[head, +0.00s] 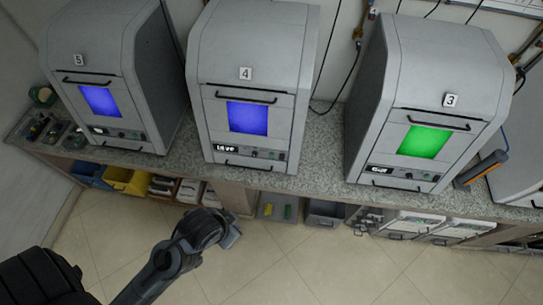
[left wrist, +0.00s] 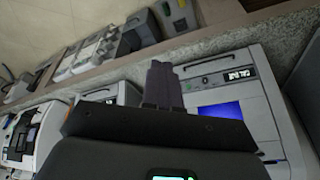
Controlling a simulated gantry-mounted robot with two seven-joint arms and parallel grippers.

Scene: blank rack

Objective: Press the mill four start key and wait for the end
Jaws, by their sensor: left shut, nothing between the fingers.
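Mill four (head: 290,50) stands mid-counter in the head view, with a "4" plate, a blue-lit window (head: 247,117) and a control panel (head: 262,153) below it. The panel has a small lit display and small keys, too small to tell apart. My left gripper (head: 229,237) is in front of and below this mill, apart from its panel. In the left wrist view its fingers (left wrist: 162,84) are shut and empty. That view, upside down, shows a mill panel with a lit display (left wrist: 240,74) and a blue window (left wrist: 222,113); its number is not visible. My right gripper is not in view.
Mill five (head: 108,45), blue-lit, stands left and mill three (head: 432,60), green-lit, stands right on the speckled counter (head: 322,165). Yellow and blue bins (head: 125,180) and grey trays (head: 325,212) sit beneath the counter. The floor in front is clear.

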